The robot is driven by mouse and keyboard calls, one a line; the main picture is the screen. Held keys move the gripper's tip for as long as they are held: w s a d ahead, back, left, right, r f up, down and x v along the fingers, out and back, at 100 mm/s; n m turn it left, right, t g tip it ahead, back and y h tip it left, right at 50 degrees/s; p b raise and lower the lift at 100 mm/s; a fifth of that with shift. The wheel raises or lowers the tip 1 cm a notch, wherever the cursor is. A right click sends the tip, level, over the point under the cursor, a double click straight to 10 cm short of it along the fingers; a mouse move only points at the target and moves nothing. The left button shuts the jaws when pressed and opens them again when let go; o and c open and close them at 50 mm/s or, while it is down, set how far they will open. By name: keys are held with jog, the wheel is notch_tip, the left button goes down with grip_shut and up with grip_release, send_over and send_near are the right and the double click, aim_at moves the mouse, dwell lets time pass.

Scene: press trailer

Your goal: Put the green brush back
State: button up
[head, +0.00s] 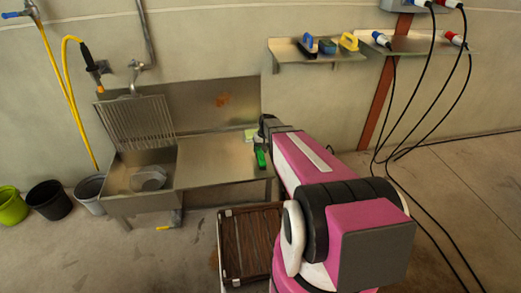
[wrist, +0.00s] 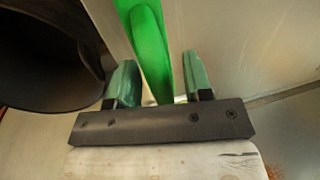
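The green brush (head: 260,158) lies on the steel counter beside the sink, close to the counter's right end. In the wrist view its long green handle (wrist: 150,45) runs from the top edge down between the two fingers of my gripper (wrist: 160,78). The fingers are apart, with a gap on each side of the handle, so my gripper is open around or just above it; the exact height is unclear. In the head view my arm hides most of the gripper. A wall shelf (head: 290,58) at the upper middle holds a blue, a dark and a yellow-handled brush.
A pale green sponge-like block (head: 250,134) lies at the counter's back. The sink (head: 140,180) with a rack (head: 135,122) is at left, with several buckets (head: 50,200) beyond. A brown slatted crate (head: 248,245) stands on the floor in front. Cables (head: 400,150) hang at right.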

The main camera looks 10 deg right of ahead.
jog(key=shift+r, duration=0.15)
notch_tip(320, 180, up, 11)
jog(key=d, duration=0.2)
jog(key=s+a+r+h, duration=0.1)
jog(key=s, duration=0.9)
jog(key=s+a+r+h, duration=0.1)
jog(key=s+r, duration=0.1)
jog(key=s, duration=0.9)
jog(key=shift+c, duration=0.3)
